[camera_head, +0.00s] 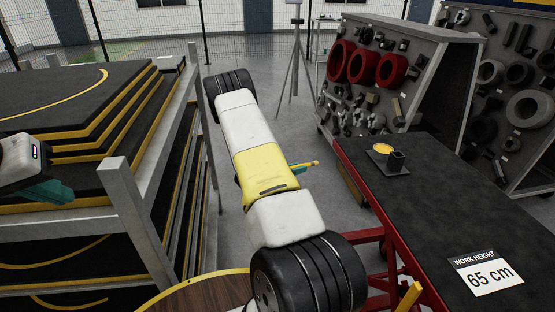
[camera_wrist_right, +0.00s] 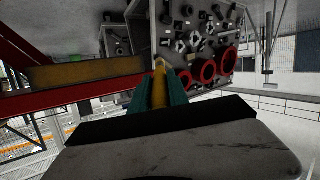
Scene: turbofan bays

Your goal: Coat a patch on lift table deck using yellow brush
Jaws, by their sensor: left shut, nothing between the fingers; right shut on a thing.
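My right gripper (camera_head: 298,169) is mostly hidden behind my own arm. Its teal fingers are shut on the yellow brush (camera_head: 312,163), which points right toward the table in the head view. In the right wrist view, the brush (camera_wrist_right: 159,88) stands between the teal fingers (camera_wrist_right: 159,101). The dark lift table deck (camera_head: 440,205) on its red frame is at the right, and the brush is off its left edge. A small pot of yellow coating (camera_head: 382,148) stands near the deck's far left corner. My left gripper (camera_head: 45,191) is shut and empty at the far left. No coated patch shows.
A dark square holder (camera_head: 397,160) stands beside the pot. A "WORK HEIGHT 65 cm" sign (camera_head: 485,272) lies on the near deck. A grey rack (camera_head: 130,195) with dark yellow-edged sheets fills the left. A parts board (camera_head: 400,75) with red rings stands behind the table.

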